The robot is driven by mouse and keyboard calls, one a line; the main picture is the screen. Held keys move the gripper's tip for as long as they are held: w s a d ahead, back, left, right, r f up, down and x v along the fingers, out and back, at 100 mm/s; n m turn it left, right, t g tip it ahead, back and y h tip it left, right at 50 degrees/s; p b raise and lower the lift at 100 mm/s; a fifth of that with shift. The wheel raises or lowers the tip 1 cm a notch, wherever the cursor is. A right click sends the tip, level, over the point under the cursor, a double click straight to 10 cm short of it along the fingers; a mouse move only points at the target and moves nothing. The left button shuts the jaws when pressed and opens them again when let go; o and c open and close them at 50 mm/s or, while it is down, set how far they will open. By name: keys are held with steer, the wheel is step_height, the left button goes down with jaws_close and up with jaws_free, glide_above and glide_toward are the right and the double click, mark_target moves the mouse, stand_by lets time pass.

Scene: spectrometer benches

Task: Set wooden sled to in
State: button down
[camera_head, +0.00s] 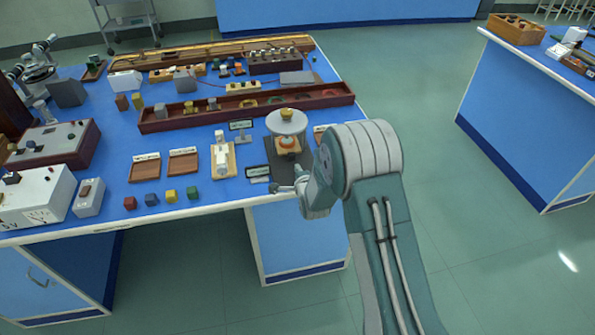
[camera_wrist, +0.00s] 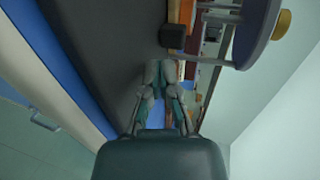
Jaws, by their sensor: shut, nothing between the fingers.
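I cannot tell for certain which part is the wooden sled. A small light-wood piece (camera_head: 288,150) with an orange-and-green top sits under a pale round disc (camera_head: 286,121) with a yellow knob, on a dark base plate (camera_head: 268,152). The disc also shows at upper right in the wrist view (camera_wrist: 250,32). My gripper (camera_head: 274,187) is at the table's front edge, just in front of that plate. Its fingers are shut and empty in the wrist view (camera_wrist: 158,75). My arm hides the right part of the plate.
A wooden board (camera_head: 233,170) with a white fitting stands left of the plate. Small label stands (camera_head: 258,171) are close to my gripper. A long dark-red tray (camera_head: 160,126) lies behind. Several coloured cubes (camera_head: 171,196) line the front edge. Open floor lies right of the table.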

steer(key=shift+v, duration=0.95)
steer(key=shift+s+d, duration=0.1)
steer(key=shift+s, duration=0.3)
steer(key=v, duration=0.7)
steer(key=shift+s, duration=0.35)
steer(key=shift+r, duration=0.1)
